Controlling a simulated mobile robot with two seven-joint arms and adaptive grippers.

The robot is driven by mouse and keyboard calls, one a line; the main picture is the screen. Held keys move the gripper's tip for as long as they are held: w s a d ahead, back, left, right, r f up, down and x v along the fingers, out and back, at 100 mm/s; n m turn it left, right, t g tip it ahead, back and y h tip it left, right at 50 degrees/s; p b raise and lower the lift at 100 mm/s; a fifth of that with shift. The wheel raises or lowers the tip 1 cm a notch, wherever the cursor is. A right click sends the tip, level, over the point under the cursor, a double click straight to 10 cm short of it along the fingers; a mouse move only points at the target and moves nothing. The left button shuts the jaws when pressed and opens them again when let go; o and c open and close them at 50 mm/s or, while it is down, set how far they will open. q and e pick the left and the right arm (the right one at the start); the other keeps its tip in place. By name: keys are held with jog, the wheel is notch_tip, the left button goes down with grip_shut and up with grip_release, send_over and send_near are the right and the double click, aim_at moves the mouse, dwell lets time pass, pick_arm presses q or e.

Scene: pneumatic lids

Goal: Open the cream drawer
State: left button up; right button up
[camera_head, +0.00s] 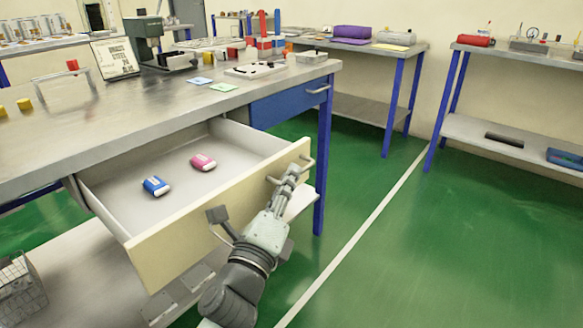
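The cream drawer (205,217) under the workbench is pulled well out, and its inside shows. A blue and white block (156,186) and a pink and white block (203,162) lie on the drawer's floor, apart from each other. My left gripper (292,171) is at the metal handle (309,162) on the right part of the drawer's front. Its fingers look closed around the handle bar, and they hide the middle of it. My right gripper is not in view.
A blue drawer (290,103) beside it is shut. The workbench top (120,112) carries a grey press (152,44), cards and a white tray. A wire basket (20,292) stands at lower left. The green floor (420,250) on the right is clear.

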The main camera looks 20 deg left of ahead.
pick_arm(q)
jog(key=x, duration=0.2)
jog(key=shift+w, duration=0.25)
grip_shut()
jog(key=shift+f, duration=0.1)
